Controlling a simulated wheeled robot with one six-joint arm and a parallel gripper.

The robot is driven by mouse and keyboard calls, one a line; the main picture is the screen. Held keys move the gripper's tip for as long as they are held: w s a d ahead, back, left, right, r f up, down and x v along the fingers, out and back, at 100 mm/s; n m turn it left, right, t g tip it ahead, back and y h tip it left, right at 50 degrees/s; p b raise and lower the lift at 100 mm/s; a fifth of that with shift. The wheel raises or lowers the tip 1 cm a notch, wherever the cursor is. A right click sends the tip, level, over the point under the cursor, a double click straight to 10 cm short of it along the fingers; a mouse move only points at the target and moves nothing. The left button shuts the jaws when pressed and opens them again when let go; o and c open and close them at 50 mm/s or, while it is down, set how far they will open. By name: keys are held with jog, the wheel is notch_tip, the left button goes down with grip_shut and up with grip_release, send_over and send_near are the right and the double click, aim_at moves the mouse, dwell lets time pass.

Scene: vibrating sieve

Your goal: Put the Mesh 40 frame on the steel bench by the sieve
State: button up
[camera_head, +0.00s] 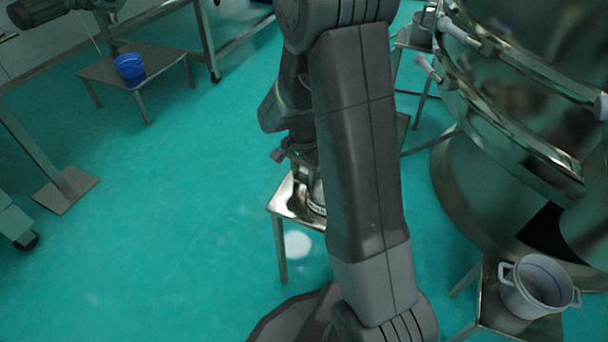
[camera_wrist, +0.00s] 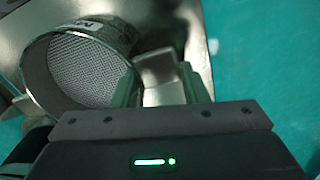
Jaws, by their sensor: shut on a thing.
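A round steel sieve frame with a grey mesh (camera_wrist: 85,68) is at the left of the wrist view. A label on its rim is cut short, so I cannot read its mesh number. My gripper (camera_wrist: 160,88) is shut on the frame's flat steel tab (camera_wrist: 162,72), beside the ring. The steel bench (camera_head: 284,203) stands near the middle of the head view, left of the sieve. A pale, ring-like edge with dark marks (camera_head: 317,198) shows just over the bench, mostly hidden by my arm. I cannot tell whether the frame touches the bench.
The large steel sieve (camera_head: 520,120) fills the right side. A white bucket (camera_head: 520,298) stands on a low stand at the front right. A blue bucket (camera_head: 129,66) sits on a small table at the back left. The green floor left of the bench is clear.

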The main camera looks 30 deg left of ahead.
jog(key=shift+f, duration=0.1)
jog(key=o, duration=1.1)
jog(key=shift+c, duration=0.2)
notch_tip(320, 180, up, 12)
jog(key=p, duration=0.4)
jog(key=shift+r+p, duration=0.2)
jog(key=shift+p, duration=0.15)
